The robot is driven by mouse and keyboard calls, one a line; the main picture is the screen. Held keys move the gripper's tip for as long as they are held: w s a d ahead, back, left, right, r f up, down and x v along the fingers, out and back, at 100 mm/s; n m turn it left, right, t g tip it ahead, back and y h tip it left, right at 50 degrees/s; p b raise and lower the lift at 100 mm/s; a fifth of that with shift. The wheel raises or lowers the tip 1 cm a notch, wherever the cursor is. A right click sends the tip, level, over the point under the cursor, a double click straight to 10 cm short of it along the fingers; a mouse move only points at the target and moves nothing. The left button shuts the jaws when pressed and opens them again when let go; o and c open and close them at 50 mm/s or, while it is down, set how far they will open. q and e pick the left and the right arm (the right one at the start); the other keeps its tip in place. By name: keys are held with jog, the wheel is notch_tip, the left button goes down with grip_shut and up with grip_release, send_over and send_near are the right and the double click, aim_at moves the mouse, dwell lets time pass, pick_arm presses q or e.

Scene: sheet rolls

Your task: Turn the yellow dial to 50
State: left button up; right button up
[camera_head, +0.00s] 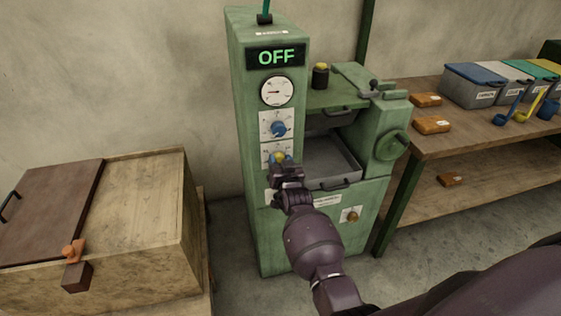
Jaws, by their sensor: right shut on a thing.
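The yellow dial (279,156) sits on the front of the green machine (257,218), below a blue dial (279,129). My right gripper (282,163) is at the yellow dial and is shut on it. The gripper covers most of the dial and its scale, so its setting cannot be read. The display (276,57) at the top of the machine reads OFF in green. A round white gauge (276,92) sits under the display. My left gripper is not in view.
A wooden box (140,215) with a brown lid stands at the left. At the right, a wooden table (462,135) holds grey bins (470,92) with coloured lids, scoops and orange-brown packets (431,125). Grey floor shows between box and machine.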

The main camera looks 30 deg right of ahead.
jog(key=shift+f, duration=0.1)
dwell(0.4)
jog(key=o, duration=0.9)
jog(key=shift+s, duration=0.15)
